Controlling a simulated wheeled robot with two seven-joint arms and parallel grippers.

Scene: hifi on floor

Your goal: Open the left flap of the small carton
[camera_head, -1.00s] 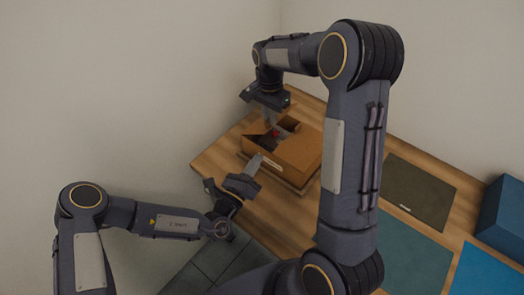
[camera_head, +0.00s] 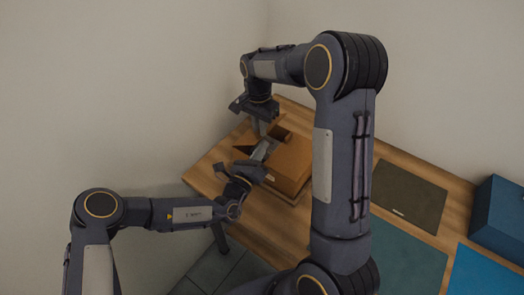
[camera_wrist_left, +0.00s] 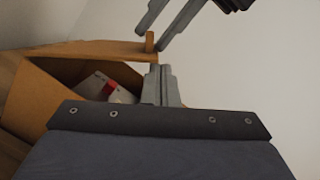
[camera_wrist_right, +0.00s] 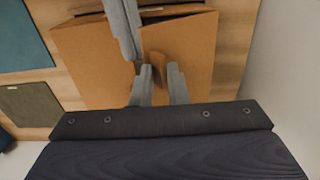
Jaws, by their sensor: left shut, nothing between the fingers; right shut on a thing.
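The small brown carton (camera_head: 291,164) sits on the wooden table, partly open; it also shows in the left wrist view (camera_wrist_left: 32,98) and the right wrist view (camera_wrist_right: 80,62). A pale item with a red patch (camera_wrist_left: 108,87) lies inside. My left gripper (camera_head: 262,148) is shut and empty, its fingertips at the carton's opening beside a raised flap. Its shut fingers show in the left wrist view (camera_wrist_left: 160,72). My right gripper (camera_wrist_right: 160,75) is shut on a brown raised piece of the carton at the far side. Contact of the left fingers is unclear.
A dark olive mat (camera_head: 410,196), a teal mat (camera_head: 405,262) and a bright blue mat (camera_head: 487,272) lie to the right. A blue box (camera_head: 500,222) stands at the right edge. Walls close off the back and left.

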